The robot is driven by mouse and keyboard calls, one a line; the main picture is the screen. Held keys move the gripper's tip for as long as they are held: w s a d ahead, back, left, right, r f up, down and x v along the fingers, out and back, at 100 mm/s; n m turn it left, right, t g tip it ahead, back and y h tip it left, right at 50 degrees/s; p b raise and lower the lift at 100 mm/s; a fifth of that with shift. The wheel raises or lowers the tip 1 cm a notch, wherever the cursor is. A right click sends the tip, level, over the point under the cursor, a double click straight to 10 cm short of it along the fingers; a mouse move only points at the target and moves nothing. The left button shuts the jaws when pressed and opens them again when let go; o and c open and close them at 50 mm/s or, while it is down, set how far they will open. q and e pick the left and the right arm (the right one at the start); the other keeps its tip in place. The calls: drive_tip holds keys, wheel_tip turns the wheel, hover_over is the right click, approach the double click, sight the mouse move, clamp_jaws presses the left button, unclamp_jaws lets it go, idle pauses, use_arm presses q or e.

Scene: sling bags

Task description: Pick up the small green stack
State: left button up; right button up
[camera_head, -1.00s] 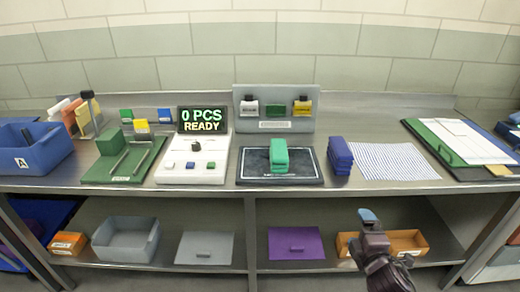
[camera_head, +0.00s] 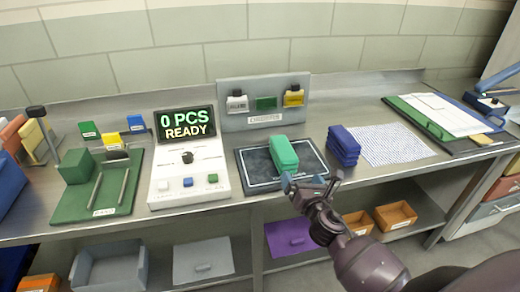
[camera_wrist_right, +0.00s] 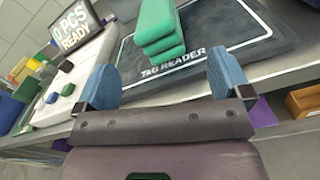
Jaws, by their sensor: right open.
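The small green stack (camera_head: 284,153) lies on the dark tag reader pad (camera_head: 255,172) on the steel table. In the right wrist view the stack (camera_wrist_right: 160,28) shows as several green layers, just beyond my fingertips. My right gripper (camera_head: 308,184) is at the table's front edge, just in front of the pad and near the stack's front end. In the right wrist view my right gripper (camera_wrist_right: 166,85) has its two blue fingers wide apart with nothing between them. My left gripper is not in view.
A blue stack (camera_head: 343,146) stands right of the pad beside a striped cloth (camera_head: 393,144). The white console with its display (camera_head: 186,123) stands to the left. A grey stand (camera_head: 264,103) with small tags is behind. A green tray (camera_head: 112,190) holds a large green block (camera_head: 76,166).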

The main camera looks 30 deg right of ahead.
sight(287, 154)
drive_tip(key=w+n, duration=0.2)
drive_tip(key=w+d+n, duration=0.1)
drive_tip(key=w, duration=0.2)
drive_tip(key=shift+w+r+n, duration=0.1)
drive_tip(key=shift+w+n, duration=0.2)
drive_tip(key=shift+n, duration=0.1)
drive_tip(key=x, duration=0.4)
drive_tip(key=shift+w+a+r, duration=0.25)
drive_tip(key=shift+w+a, duration=0.05)
drive_tip(key=shift+w+d, duration=0.15)
drive_tip(key=shift+w, duration=0.25)
drive_tip(key=shift+c, duration=0.4)
drive_tip(key=c, duration=1)
